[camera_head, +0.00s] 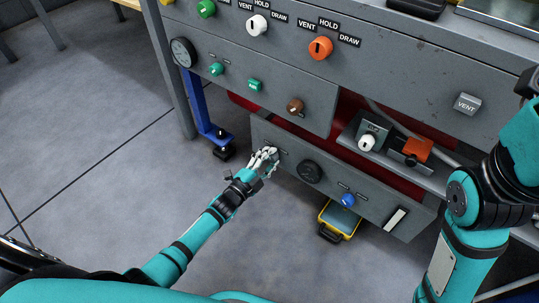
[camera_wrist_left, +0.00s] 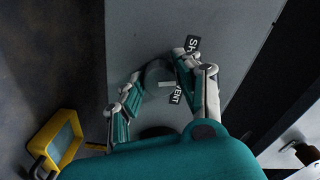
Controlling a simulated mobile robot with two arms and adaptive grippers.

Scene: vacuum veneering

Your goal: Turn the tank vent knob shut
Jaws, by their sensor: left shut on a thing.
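The tank vent knob (camera_wrist_left: 156,76) shows in the left wrist view as a round, dark grey-green knob on a grey panel face.
A yellow-and-black case (camera_head: 338,220) is on the floor below. A blue post (camera_head: 207,115) stands to the left. Open floor lies left.

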